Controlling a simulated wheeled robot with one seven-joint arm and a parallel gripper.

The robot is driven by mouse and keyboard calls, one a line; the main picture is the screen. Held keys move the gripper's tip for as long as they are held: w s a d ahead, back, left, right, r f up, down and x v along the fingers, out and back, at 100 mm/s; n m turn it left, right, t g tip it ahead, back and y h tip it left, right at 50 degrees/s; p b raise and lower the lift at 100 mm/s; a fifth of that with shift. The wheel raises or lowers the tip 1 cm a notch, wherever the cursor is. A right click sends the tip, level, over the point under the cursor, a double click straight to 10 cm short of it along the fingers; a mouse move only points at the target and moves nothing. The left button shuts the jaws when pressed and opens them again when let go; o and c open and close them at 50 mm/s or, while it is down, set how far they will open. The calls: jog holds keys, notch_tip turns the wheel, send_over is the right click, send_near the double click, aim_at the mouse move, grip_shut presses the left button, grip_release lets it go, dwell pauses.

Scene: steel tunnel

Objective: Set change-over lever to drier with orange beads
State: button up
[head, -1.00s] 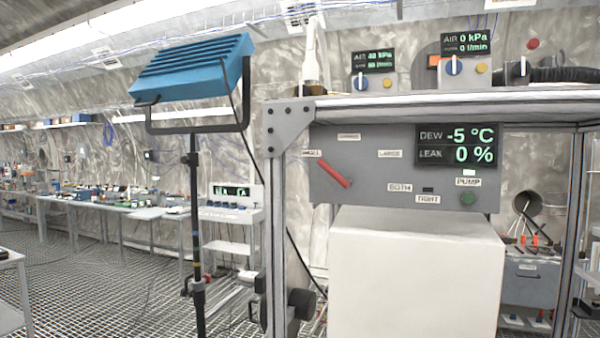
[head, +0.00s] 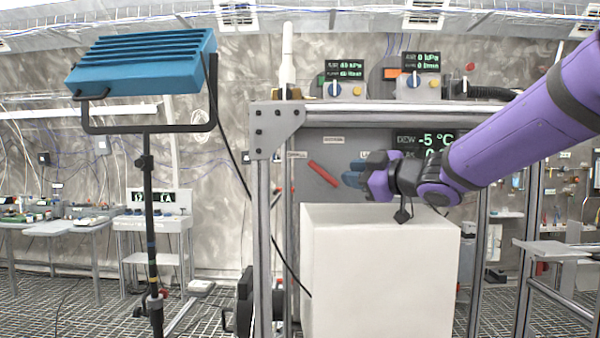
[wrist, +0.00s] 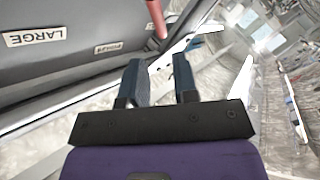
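The change-over lever is a red bar (head: 323,173) on a grey panel (head: 300,180), tilted from upper left to lower right. Its upper-left end is near a small label that earlier read as ending in "LL". In the wrist view part of the red lever (wrist: 157,18) shows at the top, beyond the fingertips. My gripper (head: 355,175) is in front of the panel, just right of the lever and apart from it. In the wrist view its two blue-grey fingers (wrist: 160,65) are spread, with nothing between them. A "LARGE" label (wrist: 33,37) shows at left. I cannot make out orange beads.
A white box (head: 375,270) stands below my gripper. A dew and leak display (head: 405,140) is partly hidden by my arm. A metal frame post (head: 263,220) and a blue lamp on a stand (head: 145,65) are at left. Gauges stand on the shelf (head: 370,110) above.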

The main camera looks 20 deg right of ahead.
aim_at(323, 171)
jog(key=x, duration=1)
jog(key=shift+w, duration=0.2)
grip_shut()
